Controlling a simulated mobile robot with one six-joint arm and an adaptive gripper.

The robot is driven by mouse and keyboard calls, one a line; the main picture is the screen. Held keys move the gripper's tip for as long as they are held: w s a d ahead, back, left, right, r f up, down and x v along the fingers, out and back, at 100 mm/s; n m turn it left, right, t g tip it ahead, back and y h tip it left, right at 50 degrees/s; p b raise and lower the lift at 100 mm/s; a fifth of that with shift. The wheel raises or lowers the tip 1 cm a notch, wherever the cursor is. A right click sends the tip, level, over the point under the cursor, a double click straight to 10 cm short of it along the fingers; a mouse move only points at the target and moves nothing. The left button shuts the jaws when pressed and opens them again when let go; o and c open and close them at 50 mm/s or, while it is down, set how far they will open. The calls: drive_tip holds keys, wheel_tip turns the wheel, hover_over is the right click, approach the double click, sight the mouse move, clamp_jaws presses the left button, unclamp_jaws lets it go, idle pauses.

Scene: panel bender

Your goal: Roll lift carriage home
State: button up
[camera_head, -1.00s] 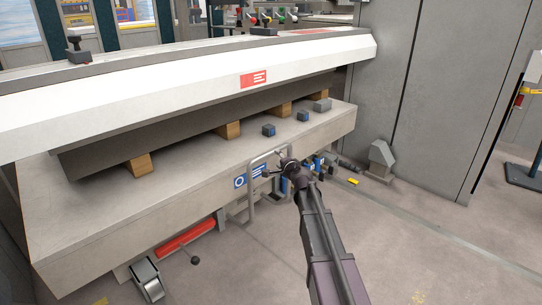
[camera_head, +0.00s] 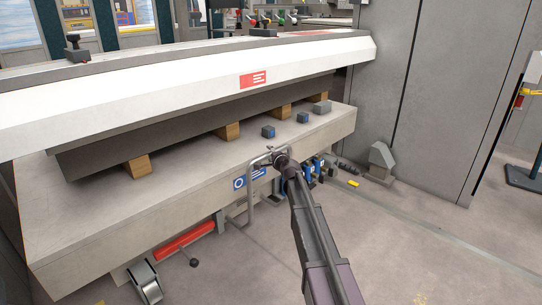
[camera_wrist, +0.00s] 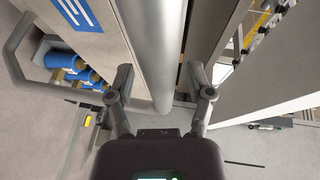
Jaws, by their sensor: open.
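The lift carriage (camera_head: 75,225) is a long, pale grey slab under the white and dark beam of the machine. A grey tubular handle (camera_head: 250,205) stands out from its front face beside a blue label (camera_head: 240,183). My gripper (camera_head: 280,158) is at the upper right end of this handle. In the wrist view my gripper (camera_wrist: 158,88) is open, with a thick grey tube (camera_wrist: 156,50) running between its two fingers. Gaps show on both sides of the tube. A bent grey bar (camera_wrist: 18,65) shows at the left. In the head view my wrist hides the exact contact.
Wooden blocks (camera_head: 227,131) and small grey-blue blocks (camera_head: 268,131) stand on the slab. A red bar (camera_head: 185,240) and a caster (camera_head: 146,282) are under it. A grey cabinet (camera_head: 430,90) stands at the right. The floor (camera_head: 400,250) in front is clear.

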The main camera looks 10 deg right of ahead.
clamp_jaws()
drive_tip(key=shift+w+a, duration=0.6)
drive_tip(key=shift+w, duration=0.3)
unclamp_jaws()
drive_tip(key=shift+s+d, duration=0.1)
drive_tip(key=shift+s, duration=0.1)
